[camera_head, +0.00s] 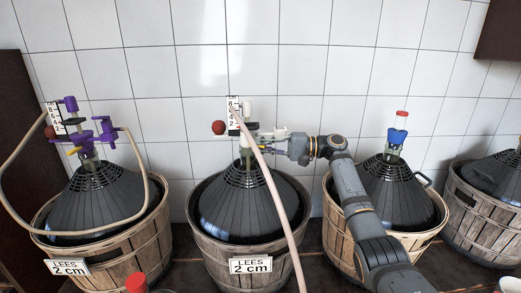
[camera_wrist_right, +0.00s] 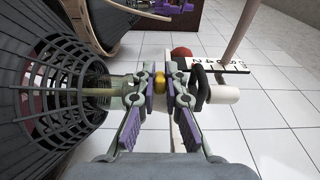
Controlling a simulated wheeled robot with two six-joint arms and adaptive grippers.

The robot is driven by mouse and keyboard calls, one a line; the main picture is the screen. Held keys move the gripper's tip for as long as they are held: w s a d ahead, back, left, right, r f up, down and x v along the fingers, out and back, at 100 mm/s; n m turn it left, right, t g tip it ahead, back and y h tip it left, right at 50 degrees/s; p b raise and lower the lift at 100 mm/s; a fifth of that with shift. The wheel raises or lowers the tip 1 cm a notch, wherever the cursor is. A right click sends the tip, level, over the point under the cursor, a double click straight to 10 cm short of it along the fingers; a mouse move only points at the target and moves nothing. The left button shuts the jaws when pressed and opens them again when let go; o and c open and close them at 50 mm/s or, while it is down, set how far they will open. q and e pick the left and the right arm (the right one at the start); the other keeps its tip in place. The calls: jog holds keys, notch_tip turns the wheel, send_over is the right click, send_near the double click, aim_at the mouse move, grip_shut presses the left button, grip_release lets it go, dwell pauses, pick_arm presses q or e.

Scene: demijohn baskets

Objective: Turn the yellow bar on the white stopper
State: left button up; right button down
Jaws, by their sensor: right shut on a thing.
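My right gripper (camera_head: 266,137) reaches in from the right to the neck of the middle demijohn (camera_head: 243,200). In the right wrist view, its purple-padded fingers (camera_wrist_right: 160,85) are closed on a small yellow bar (camera_wrist_right: 159,86), which is mostly hidden between the pads. The fittings around the bar are pale; a white cylinder (camera_wrist_right: 225,95) and a black curved handle (camera_wrist_right: 203,88) lie just right of the fingers. In the head view the gripper and a pale hose hide much of the stopper. My left gripper is not in view.
The left demijohn (camera_head: 95,200) carries purple fittings and a looping hose. A pale hose (camera_head: 275,195) hangs in front of the middle demijohn. The right demijohn (camera_head: 395,190) has a blue and red top and stands beside my right arm. A tiled wall (camera_head: 300,60) stands behind.

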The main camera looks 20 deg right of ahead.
jog(key=shift+w+d+n+g, duration=0.1)
jog(key=shift+n+g, duration=0.3)
jog(key=shift+g, duration=0.2)
jog(key=c, duration=1.4)
grip_release()
jog(key=v, duration=1.2)
jog(key=shift+f, duration=0.25)
